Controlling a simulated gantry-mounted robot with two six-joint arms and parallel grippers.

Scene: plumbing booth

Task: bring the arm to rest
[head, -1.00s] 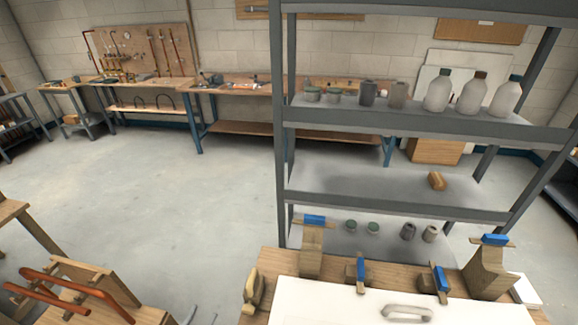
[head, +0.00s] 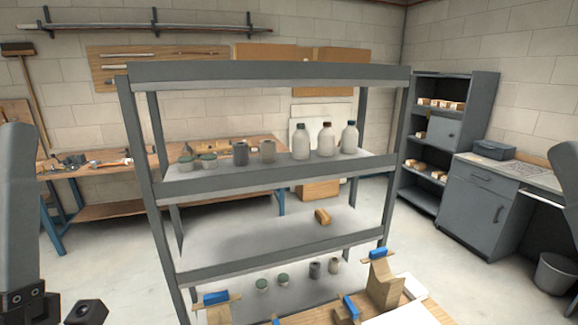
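Part of my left arm shows as a grey link along the left edge of the head view, with dark fittings near the bottom left corner. A small piece of my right arm shows as a grey link at the right edge. Neither gripper's fingers are in the picture, so what they hold or touch is hidden. No part of either arm that shows appears to touch the shelf or the bench.
A grey metal shelf (head: 265,262) stands ahead with white bottles (head: 327,141), cans and a wooden block (head: 322,216). A bench top (head: 425,312) with blue-topped clamps (head: 379,255) lies below. Right are a cabinet (head: 481,192) and bin (head: 555,272). Floor is open left.

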